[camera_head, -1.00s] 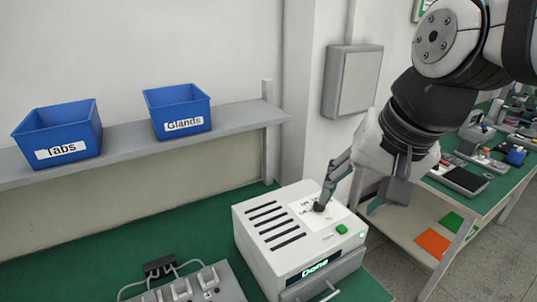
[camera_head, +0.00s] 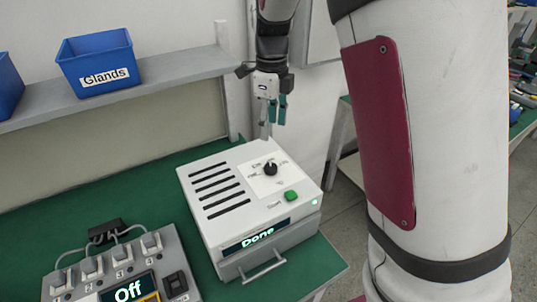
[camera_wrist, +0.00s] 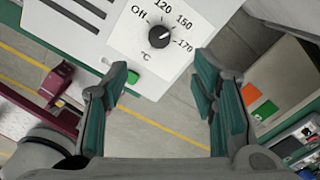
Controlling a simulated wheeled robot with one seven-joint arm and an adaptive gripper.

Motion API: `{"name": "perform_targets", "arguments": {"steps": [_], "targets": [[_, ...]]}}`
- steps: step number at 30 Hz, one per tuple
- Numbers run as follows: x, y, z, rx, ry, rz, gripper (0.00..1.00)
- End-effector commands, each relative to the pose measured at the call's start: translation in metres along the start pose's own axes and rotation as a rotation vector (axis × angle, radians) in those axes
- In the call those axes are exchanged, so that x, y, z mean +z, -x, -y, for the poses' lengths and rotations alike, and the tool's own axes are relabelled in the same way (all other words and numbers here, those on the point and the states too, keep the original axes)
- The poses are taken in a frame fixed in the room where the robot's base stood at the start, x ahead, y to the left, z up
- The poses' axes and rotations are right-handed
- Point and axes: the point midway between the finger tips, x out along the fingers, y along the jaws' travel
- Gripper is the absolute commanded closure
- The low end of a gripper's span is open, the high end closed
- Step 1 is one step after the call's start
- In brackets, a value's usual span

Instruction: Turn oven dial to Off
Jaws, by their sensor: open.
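The oven (camera_head: 215,207) is a white box with a slotted top and a display reading "Done". Its black dial (camera_head: 270,169) sits on a light panel on top. In the wrist view the dial (camera_wrist: 158,39) has marks Off, 120, 150 and 170 °C around it. A small pale pointer mark shows on it, aimed away from Off, toward the numbers; the exact setting is hard to read. My gripper (camera_head: 275,112) is open and empty, above and behind the oven's far edge, apart from the dial. In the wrist view its fingers (camera_wrist: 163,95) frame bare floor, below the dial in the picture.
A green button (camera_head: 291,196) is near the dial. A switch unit (camera_head: 168,268) with a display reading "Off" stands left of the oven on the green bench (camera_head: 130,195). A blue Glands bin (camera_head: 98,62) is on the shelf (camera_head: 160,84) behind. My arm fills the right side.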

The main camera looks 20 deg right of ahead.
Motion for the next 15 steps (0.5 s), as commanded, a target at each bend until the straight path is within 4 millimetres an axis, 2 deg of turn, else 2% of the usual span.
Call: {"name": "perform_targets", "arguments": {"steps": [5,15], "targets": [[-0.002,-0.022,-0.001,0.003,-0.003,-0.004,0.47],[-0.002,-0.089,-0.001,0.004,-0.001,-0.004,0.47]]}}
